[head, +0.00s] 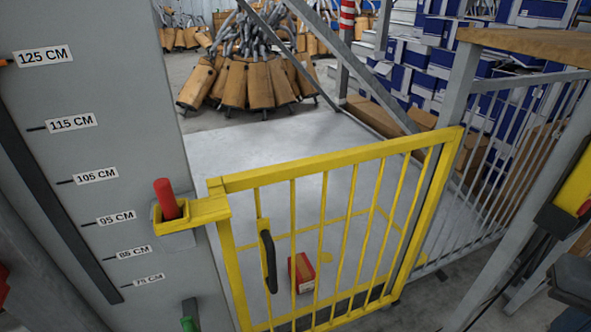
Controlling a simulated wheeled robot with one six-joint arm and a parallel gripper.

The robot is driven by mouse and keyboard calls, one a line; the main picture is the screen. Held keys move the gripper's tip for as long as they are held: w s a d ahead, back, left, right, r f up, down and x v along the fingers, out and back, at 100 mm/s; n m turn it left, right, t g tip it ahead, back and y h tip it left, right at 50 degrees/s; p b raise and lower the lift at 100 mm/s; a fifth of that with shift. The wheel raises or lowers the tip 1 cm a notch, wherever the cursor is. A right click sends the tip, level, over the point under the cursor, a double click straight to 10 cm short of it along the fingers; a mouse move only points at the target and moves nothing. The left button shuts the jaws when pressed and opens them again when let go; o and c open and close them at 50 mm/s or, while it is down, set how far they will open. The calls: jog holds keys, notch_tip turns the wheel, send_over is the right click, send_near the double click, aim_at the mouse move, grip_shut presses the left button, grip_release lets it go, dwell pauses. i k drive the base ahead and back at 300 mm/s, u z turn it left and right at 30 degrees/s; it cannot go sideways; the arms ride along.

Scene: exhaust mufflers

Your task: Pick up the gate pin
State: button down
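The gate pin (168,198) has a red cylindrical handle. It stands upright, leaning slightly, in the yellow latch bracket (200,210) on the grey post at the left. Its lower part is hidden in the bracket. The yellow barred gate (340,162) reaches from this bracket toward the right and looks closed, with a black handle (268,258) near its latch side. My gripper is not in view, so its distance from the pin cannot be told.
The grey post (110,150) carries height labels. A red box (302,272) lies on the floor behind the gate bars. A grey railing (520,130) and a yellow-black unit (568,190) stand at right. Brown mufflers (250,85) and blue-white boxes (440,60) are farther back.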

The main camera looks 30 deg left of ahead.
aim_at(163, 187)
jog(key=u, duration=1.5)
jog(key=k, duration=0.25)
jog(key=u, duration=0.55)
